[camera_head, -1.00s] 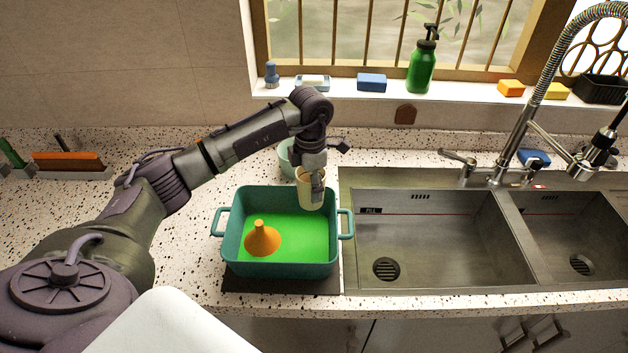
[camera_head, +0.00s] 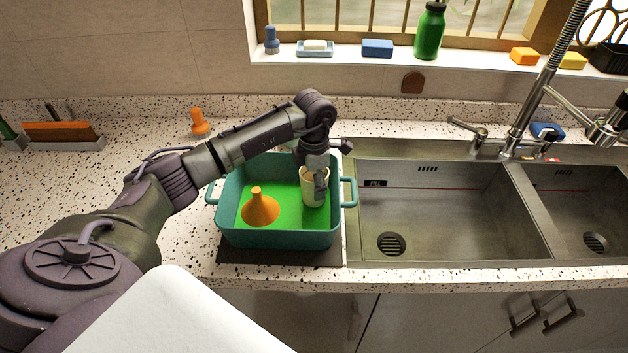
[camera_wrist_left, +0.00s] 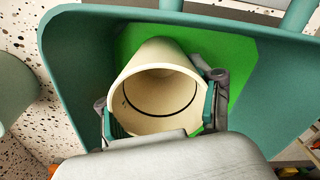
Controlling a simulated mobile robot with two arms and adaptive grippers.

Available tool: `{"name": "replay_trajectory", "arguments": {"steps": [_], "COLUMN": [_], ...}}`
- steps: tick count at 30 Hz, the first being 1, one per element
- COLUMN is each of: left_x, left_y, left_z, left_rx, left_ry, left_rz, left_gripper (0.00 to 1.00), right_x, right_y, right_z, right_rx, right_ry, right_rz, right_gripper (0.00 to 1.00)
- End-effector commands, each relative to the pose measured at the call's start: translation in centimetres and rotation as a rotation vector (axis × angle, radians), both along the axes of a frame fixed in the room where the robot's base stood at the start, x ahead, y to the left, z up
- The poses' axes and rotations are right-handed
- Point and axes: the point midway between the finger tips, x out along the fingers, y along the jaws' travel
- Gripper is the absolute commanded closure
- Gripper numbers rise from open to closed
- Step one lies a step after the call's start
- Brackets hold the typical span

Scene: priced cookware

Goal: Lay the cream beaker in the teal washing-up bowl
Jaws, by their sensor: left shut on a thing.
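The cream beaker (camera_head: 313,188) is upright or nearly so, inside the teal washing-up bowl (camera_head: 280,239) at its right side. My left gripper (camera_head: 320,184) comes down from above and is shut on the beaker's wall. The left wrist view shows the open mouth of the beaker (camera_wrist_left: 158,92) between the two fingers (camera_wrist_left: 160,108), with the bowl's wall (camera_wrist_left: 75,75) and bright green floor around it. Whether the beaker's base touches the bowl's floor I cannot tell. My right gripper is not in view.
An orange funnel (camera_head: 260,208) stands in the bowl, left of the beaker. The bowl sits on a dark mat (camera_head: 280,256) left of the steel sink (camera_head: 440,215). An orange-topped brush (camera_head: 199,122) stands on the counter behind. A green bottle (camera_head: 430,32) is on the sill.

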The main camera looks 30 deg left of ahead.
Motion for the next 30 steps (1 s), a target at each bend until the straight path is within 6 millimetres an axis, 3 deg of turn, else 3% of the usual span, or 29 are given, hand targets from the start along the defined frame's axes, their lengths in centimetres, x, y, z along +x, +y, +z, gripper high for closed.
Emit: {"name": "replay_trajectory", "arguments": {"steps": [8,9,13,20,22,30], "left_x": [0.01,0.01,0.01,0.01,0.00,0.00], "left_y": [-0.01,-0.01,-0.01,-0.01,-0.01,-0.01], "left_z": [0.00,0.00,0.00,-0.01,-0.02,-0.02], "left_rx": [-0.001,-0.001,-0.001,0.000,0.000,0.000], "left_ry": [-0.001,-0.001,-0.001,0.000,0.000,0.000], "left_rz": [0.000,0.000,0.000,0.000,0.000,0.000], "left_gripper": [0.70,0.29,0.08,0.06,0.00,0.00], "right_x": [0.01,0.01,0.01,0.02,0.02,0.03], "right_y": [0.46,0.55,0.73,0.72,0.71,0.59], "right_z": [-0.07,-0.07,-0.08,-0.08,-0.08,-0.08], "right_rx": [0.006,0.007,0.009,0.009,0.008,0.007], "right_ry": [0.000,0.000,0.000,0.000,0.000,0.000], "right_rz": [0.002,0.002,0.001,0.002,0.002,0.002], "right_gripper": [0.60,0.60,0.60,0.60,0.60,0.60]}}
